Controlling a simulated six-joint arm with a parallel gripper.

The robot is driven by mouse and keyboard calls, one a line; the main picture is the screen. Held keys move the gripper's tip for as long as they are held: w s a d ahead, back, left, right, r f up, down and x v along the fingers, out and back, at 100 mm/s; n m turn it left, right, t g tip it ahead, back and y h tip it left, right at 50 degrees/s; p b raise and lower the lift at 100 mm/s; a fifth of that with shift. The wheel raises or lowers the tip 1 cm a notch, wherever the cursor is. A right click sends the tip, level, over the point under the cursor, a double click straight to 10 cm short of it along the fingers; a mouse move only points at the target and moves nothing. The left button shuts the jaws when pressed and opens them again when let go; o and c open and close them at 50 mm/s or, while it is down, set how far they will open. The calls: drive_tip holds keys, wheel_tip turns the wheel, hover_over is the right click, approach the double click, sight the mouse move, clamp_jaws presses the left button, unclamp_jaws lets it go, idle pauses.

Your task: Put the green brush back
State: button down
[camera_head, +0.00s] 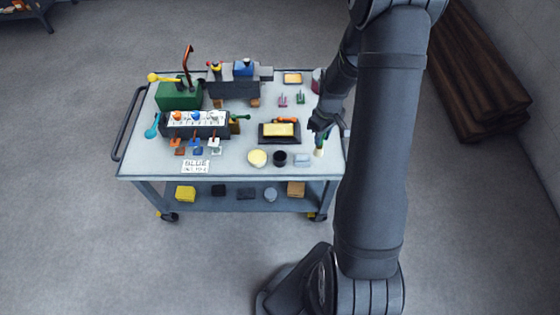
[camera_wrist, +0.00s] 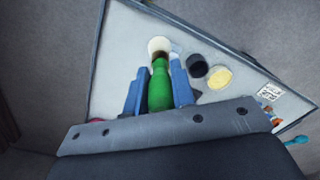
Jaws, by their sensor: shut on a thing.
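The green brush (camera_wrist: 160,88) is between the two blue fingers of my gripper (camera_wrist: 158,84) in the wrist view, its pale bristle end (camera_wrist: 159,46) pointing away from the palm. In the head view the brush (camera_head: 320,142) hangs roughly upright, bristles down, below my gripper (camera_head: 318,128), at the right front of the cart top. Whether the bristles touch the surface cannot be told. A black round cup (camera_head: 280,158) stands left of it and also shows in the wrist view (camera_wrist: 196,66).

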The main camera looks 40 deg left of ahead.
drive_tip(key=shift+s+a+n, duration=0.5)
drive_tip(key=shift+s+a, duration=0.2)
drive_tip(key=shift+s, duration=0.05)
drive_tip(key=s+a+f, duration=0.5)
drive_tip(key=a+f, duration=0.5)
drive_tip(key=f, duration=0.1)
drive_tip(key=shift+a, duration=0.25)
drive_tip(key=c, duration=1.2)
unclamp_jaws()
drive_tip(key=shift+f, duration=0.1)
wheel_tip(320, 180, up, 12)
